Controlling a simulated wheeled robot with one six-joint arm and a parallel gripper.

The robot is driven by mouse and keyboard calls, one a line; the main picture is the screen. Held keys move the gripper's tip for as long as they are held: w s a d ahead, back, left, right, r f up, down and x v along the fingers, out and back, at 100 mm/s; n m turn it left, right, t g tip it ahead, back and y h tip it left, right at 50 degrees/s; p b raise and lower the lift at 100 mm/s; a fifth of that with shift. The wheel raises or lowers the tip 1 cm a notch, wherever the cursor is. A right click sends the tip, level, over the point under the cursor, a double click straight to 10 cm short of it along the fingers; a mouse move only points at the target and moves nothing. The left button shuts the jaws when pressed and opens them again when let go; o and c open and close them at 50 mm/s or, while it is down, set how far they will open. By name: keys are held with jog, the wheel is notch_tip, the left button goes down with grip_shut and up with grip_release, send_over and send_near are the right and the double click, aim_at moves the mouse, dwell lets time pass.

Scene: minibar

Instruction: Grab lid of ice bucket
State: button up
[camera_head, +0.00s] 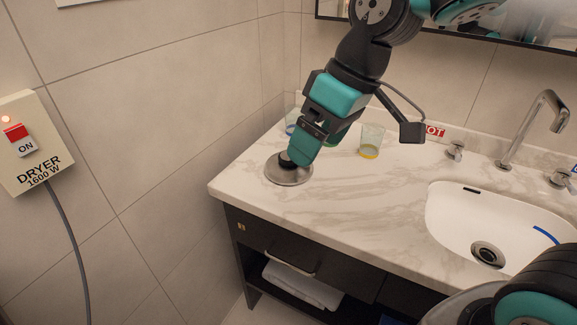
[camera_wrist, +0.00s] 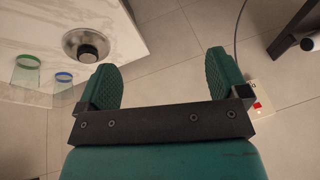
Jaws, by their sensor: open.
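The ice bucket lid (camera_head: 289,176) is a round silver disc with a black knob, at the left end of the marble counter. It also shows in the wrist view (camera_wrist: 72,38), at upper left. My gripper (camera_head: 299,158) is right by the lid in the head view and covers part of it. In the wrist view my gripper (camera_wrist: 162,78) is open, with nothing between its green fingers. There the black knob (camera_wrist: 88,54) lies beyond and left of the left finger, not between the fingers. I cannot tell whether a finger touches it.
A yellow-based glass (camera_head: 371,140) stands right of my gripper; a blue-marked glass (camera_head: 290,122) is partly hidden behind it. The sink (camera_head: 483,228) and faucet (camera_head: 531,128) are at right. A tiled wall with a dryer box (camera_head: 32,142) is at left. The counter front is clear.

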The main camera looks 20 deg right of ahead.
jog(key=w+d+f+t, duration=0.15)
jog(key=w+d, duration=0.25)
jog(key=w, duration=0.9)
jog(key=n, duration=0.1)
send_near(289, 163)
jog(key=w, duration=0.1)
jog(key=w+f+p, duration=0.1)
jog(key=w, duration=0.1)
jog(key=shift+a+f+t+h, duration=0.25)
jog(key=shift+a+f+h, duration=0.05)
jog(key=shift+f+h, duration=0.1)
jog(key=shift+p+x, duration=1.1)
jog(key=shift+x, duration=1.9)
jog(key=shift+s, duration=0.1)
jog(key=c, duration=1)
jog(key=shift+c, duration=0.4)
jog(key=shift+r, duration=0.1)
